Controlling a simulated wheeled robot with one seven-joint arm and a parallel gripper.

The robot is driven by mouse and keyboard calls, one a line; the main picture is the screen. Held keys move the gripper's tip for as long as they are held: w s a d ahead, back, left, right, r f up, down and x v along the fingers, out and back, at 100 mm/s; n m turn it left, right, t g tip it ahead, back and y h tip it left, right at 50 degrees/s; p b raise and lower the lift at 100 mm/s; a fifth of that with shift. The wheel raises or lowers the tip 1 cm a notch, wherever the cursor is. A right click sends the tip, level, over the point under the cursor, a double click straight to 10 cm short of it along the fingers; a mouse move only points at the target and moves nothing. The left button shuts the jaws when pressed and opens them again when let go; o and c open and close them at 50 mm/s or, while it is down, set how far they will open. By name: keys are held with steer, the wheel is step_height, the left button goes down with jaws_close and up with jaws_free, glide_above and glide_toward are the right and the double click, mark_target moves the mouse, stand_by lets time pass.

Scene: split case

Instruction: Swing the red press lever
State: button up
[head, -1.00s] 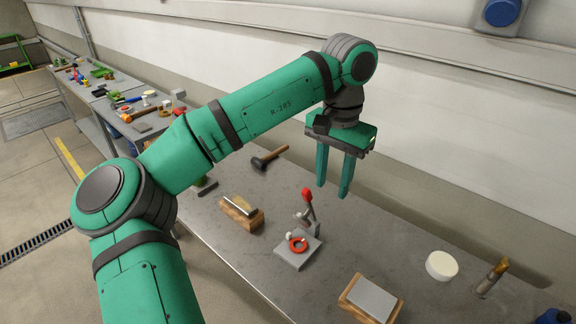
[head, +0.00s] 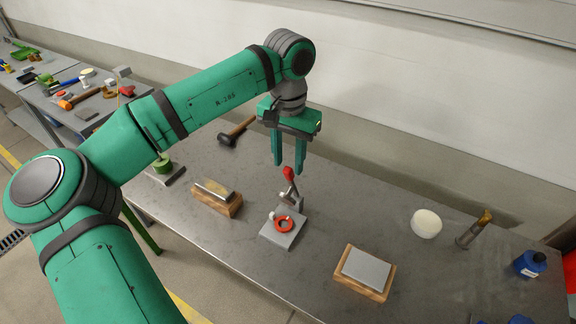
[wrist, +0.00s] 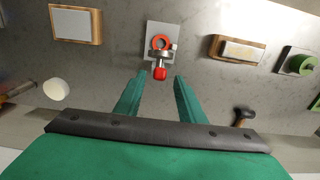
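The press (head: 284,228) stands on the grey workbench, with a flat metal base and a red ring (head: 284,224) on it. Its lever has a red knob (head: 288,173) and rises upright at the back of the base. My gripper (head: 288,172) hangs pointing down behind and above the lever in the head view, fingers apart and empty. In the wrist view the red knob (wrist: 159,73) appears just ahead of the gap between the two open fingertips (wrist: 158,78). I cannot tell how far the fingertips are from the knob in height.
A wooden block with a metal plate (head: 365,271) lies right of the press, another block (head: 217,196) left. A black-headed hammer (head: 236,131) lies behind. Bare bench surrounds the press.

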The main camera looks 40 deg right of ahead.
steer(key=shift+f, duration=1.35)
jaws_close()
